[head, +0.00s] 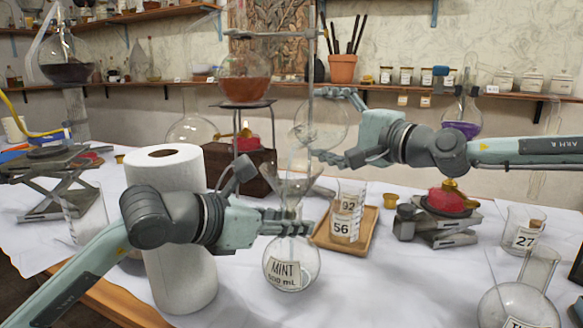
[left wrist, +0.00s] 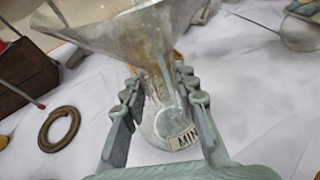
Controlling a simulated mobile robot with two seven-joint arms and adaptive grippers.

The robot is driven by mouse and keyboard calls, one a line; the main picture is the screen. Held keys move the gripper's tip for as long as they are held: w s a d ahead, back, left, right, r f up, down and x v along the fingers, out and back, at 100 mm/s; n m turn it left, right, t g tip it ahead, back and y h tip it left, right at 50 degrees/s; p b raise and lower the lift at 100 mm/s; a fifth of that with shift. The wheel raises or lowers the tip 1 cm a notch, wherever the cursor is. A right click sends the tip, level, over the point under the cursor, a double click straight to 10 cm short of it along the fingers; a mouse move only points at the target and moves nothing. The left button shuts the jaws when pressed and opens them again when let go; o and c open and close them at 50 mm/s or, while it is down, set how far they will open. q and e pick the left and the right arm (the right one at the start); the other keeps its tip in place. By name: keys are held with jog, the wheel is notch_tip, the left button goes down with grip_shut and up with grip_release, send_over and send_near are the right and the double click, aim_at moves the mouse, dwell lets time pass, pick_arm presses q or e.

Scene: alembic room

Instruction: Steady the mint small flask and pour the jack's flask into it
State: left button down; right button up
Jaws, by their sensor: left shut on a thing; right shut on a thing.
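The mint small flask (head: 291,270) stands upright on the white cloth, its MINT label facing me; it also shows in the left wrist view (left wrist: 172,124). A clear funnel (head: 290,187) sits in its mouth and fills the top of the left wrist view (left wrist: 130,32). My left gripper (head: 296,227) is shut around the flask's neck, with fingers on both sides in the wrist view (left wrist: 162,95). My right gripper (head: 336,124) is shut on a clear round flask (head: 313,124), held above and slightly right of the funnel. Its contents are hard to make out.
A paper roll (head: 180,285) stands close behind my left arm. A wooden tray (head: 366,231) with a numbered beaker (head: 347,210) lies just right of the mint flask. A jack (head: 437,230) bears a red object. Glassware (head: 517,305) stands front right.

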aim_at(333, 109)
jog(key=shift+s+a+r+n+y, duration=0.1)
jog(key=shift+s+r+n+y, duration=0.1)
jog(key=shift+r+n, duration=0.35)
jog(key=shift+s+a+r+n+y, duration=0.1)
jog(key=shift+r+n+y, duration=0.1)
jog(key=shift+r+n, duration=0.3)
jog(key=shift+s+r+n+y, duration=0.15)
jog(key=shift+r+n+y, duration=0.05)
jog(key=shift+r+n, duration=0.35)
dwell(4.2)
jog(key=shift+s+a+r+n+t, duration=0.1)
jog(key=shift+s+r+n+t, duration=0.1)
jog(key=shift+r+n+t, duration=0.15)
dwell(0.4)
